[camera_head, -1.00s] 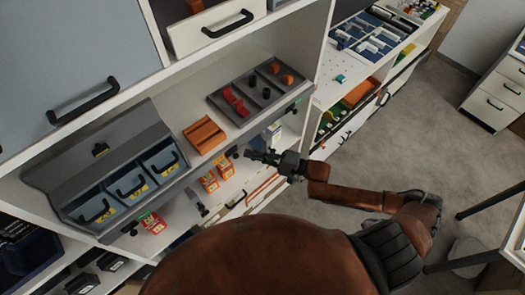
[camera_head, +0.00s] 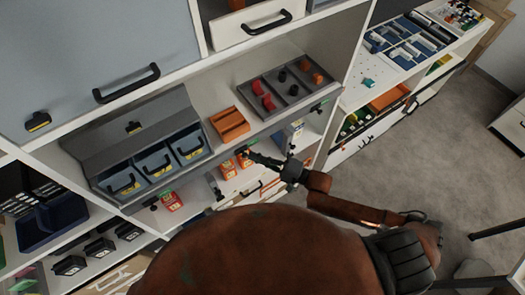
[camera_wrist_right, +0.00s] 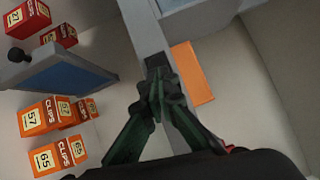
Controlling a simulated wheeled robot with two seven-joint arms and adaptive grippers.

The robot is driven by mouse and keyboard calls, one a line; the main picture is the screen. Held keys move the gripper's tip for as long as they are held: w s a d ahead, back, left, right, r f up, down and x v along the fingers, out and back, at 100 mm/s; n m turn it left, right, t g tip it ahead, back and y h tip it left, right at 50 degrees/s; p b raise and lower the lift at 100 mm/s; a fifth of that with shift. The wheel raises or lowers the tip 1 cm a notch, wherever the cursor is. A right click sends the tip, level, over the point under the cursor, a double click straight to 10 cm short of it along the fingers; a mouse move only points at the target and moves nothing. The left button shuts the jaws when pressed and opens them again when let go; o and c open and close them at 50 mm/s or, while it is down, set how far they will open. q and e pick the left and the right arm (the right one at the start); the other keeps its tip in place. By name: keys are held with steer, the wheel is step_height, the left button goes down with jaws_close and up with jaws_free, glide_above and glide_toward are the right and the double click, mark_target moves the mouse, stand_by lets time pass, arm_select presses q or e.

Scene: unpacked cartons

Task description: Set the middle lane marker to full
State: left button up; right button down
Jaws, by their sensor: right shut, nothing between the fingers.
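Dark markers sit along the grey front edge of the shelf. The middle marker (camera_head: 245,150) is below the orange tray, the left one (camera_head: 153,207) is below the blue bins, and the right one (camera_head: 318,106) is below the dark divided tray. My right gripper (camera_head: 251,157) is shut and empty, its tips at or beside the middle marker. In the right wrist view the closed fingertips (camera_wrist_right: 158,88) overlap the dark marker block (camera_wrist_right: 155,63) on the grey edge strip; contact is unclear. The marker's setting cannot be read. My left gripper is not in view.
The orange tray (camera_head: 229,124) lies behind the edge. Blue bins (camera_head: 154,160) stand left, a dark divided tray (camera_head: 287,88) right. Orange clips boxes (camera_wrist_right: 43,116) and a blue-grey panel (camera_wrist_right: 70,78) are on the shelf below. Open floor (camera_head: 420,135) lies right.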

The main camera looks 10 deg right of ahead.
steer(key=shift+d+f, duration=0.1)
steer(key=shift+d, duration=0.1)
steer(key=shift+d, duration=0.3)
steer(key=w+d+b+v, duration=0.1)
steer(key=w+b+v, duration=0.1)
steer(key=v, duration=1)
steer(key=shift+d+b, duration=0.25)
steer(key=shift+b, duration=0.45)
steer(key=shift+s+f, duration=0.1)
steer(key=shift+f, duration=0.1)
